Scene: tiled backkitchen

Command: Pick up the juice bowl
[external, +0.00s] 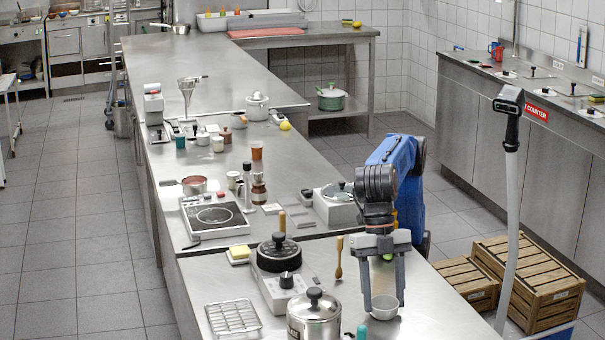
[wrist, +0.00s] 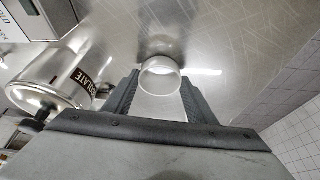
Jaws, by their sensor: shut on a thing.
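The juice bowl (external: 384,308) is a small pale bowl near the right edge of the front steel counter. In the wrist view the bowl (wrist: 160,77) shows as a whitish, see-through cup between the two dark fingers. My gripper (external: 384,304) reaches straight down over it, with one finger on each side. It also shows in the wrist view (wrist: 161,90), shut on the bowl. The bowl looks to be at or just above the counter; I cannot tell whether it touches. Its contents are hard to make out.
A lidded steel pot (external: 314,318) stands left of my gripper, with a teal-topped item (external: 362,331) between them. The counter (external: 430,305) right of the bowl is clear.

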